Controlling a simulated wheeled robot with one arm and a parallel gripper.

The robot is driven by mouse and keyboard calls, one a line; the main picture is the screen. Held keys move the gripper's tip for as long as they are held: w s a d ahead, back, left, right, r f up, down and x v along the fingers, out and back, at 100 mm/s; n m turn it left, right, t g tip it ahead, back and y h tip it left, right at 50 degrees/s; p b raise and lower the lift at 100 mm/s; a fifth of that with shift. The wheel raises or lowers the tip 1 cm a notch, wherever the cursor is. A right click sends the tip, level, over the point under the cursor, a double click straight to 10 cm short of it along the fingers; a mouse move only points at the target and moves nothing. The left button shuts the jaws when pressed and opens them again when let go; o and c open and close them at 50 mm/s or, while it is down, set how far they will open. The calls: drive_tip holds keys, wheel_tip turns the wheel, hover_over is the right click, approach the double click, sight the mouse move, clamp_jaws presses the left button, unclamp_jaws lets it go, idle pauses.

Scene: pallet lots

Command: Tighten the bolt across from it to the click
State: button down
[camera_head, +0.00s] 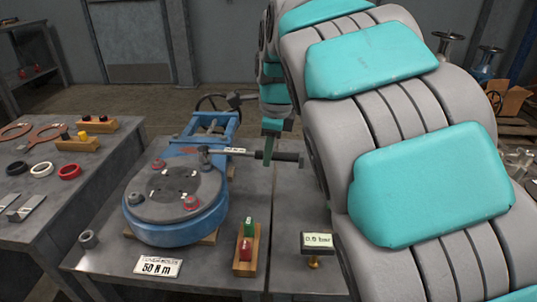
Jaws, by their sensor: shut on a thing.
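A round grey flange (153,200) lies on a blue valve body (178,233) on the bench. A torque wrench (237,153) lies across the flange's far right side, its head (204,152) over a bolt position there. Red-marked bolts show at the far left (158,165) and the near right (191,203) of the flange. The bolt under the wrench head is mostly hidden. My gripper (268,146) is shut on the wrench's dark handle. My large grey and turquoise arm fills the right side.
A card reading "50 N m" (158,267), a wooden block (246,262) with green and red pieces and a gauge reading about 0.0 bar (317,242) stand in front. A loose socket (88,239) sits at left. A side table (55,195) holds rings and gaskets.

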drive_tip(key=shift+w+v, duration=0.15)
drive_tip(key=shift+v, duration=0.55)
drive_tip(key=shift+w+v, duration=0.1)
drive_tip(key=shift+v, duration=0.6)
drive_tip(key=shift+a+r, duration=0.1)
idle(0.7)
